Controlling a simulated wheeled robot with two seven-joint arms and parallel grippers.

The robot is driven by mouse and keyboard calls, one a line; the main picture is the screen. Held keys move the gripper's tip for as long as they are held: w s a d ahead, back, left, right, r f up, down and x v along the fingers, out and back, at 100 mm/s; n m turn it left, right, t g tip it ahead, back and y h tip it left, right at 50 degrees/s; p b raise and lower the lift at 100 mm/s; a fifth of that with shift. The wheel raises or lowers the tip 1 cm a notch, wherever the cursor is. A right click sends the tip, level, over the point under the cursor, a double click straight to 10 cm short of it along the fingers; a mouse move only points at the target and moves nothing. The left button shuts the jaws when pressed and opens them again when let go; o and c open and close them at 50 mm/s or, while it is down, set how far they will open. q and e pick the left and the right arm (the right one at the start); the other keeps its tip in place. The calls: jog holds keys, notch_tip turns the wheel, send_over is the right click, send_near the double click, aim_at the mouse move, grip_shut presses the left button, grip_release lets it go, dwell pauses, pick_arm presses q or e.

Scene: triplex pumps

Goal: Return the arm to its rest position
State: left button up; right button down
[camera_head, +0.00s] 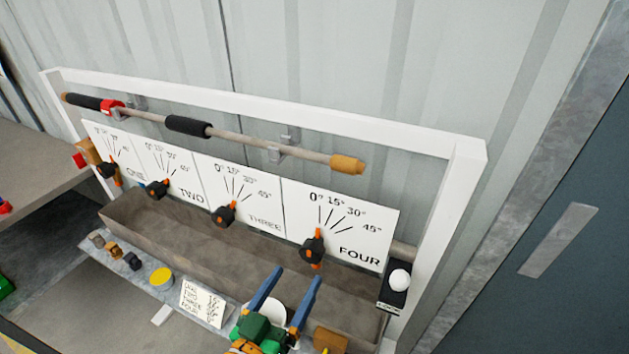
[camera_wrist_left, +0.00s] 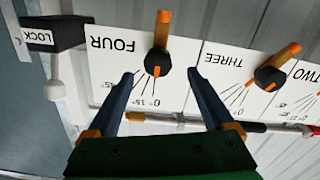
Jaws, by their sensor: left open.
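My left gripper (camera_head: 284,290) shows at the bottom of the head view, with blue fingers spread apart and nothing between them. It is in front of and below the FOUR dial (camera_head: 313,247), a black knob with orange ends. In the left wrist view the open fingers (camera_wrist_left: 160,95) point toward the FOUR panel, which appears upside down, with the FOUR knob (camera_wrist_left: 158,58) beyond the fingertips. The fingers look apart from the knob. The THREE dial (camera_head: 224,214), TWO dial (camera_head: 157,189) and ONE dial (camera_head: 107,170) sit to the left. My right gripper is not in view.
A white frame (camera_head: 300,112) carries a horizontal rod with a black sleeve (camera_head: 188,126) and a tan end (camera_head: 347,164). A black LOCK block (camera_head: 392,298) with a white ball is at right. A long trough (camera_head: 180,235) and a shelf with a written card (camera_head: 203,303) lie below the dials.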

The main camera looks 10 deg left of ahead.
pick_arm(q)
jog(key=s+a+f+g+y, duration=0.35)
jog(key=a+f+g, duration=0.2)
jog(key=f, duration=0.35)
jog(key=s+a+f+m+g+y, duration=0.1)
jog(key=s+a+f+g, duration=0.1)
jog(key=s+f+g, duration=0.3)
jog(key=s+a+f+g+y, duration=0.1)
jog(key=s+a+g, duration=0.15)
jog(key=s, duration=0.35)
notch_tip(320, 180, down, 16)
jog(key=s+g, duration=0.1)
jog(key=s, duration=0.1)
jog(key=s+a+f+g, duration=0.1)
jog(key=s+f, duration=1)
jog(key=s, duration=0.1)
jog(key=shift+s+a+m+g, duration=0.2)
jog(key=shift+a+m+g, duration=0.1)
jog(key=shift+g, duration=0.1)
jog(key=shift+d, duration=0.1)
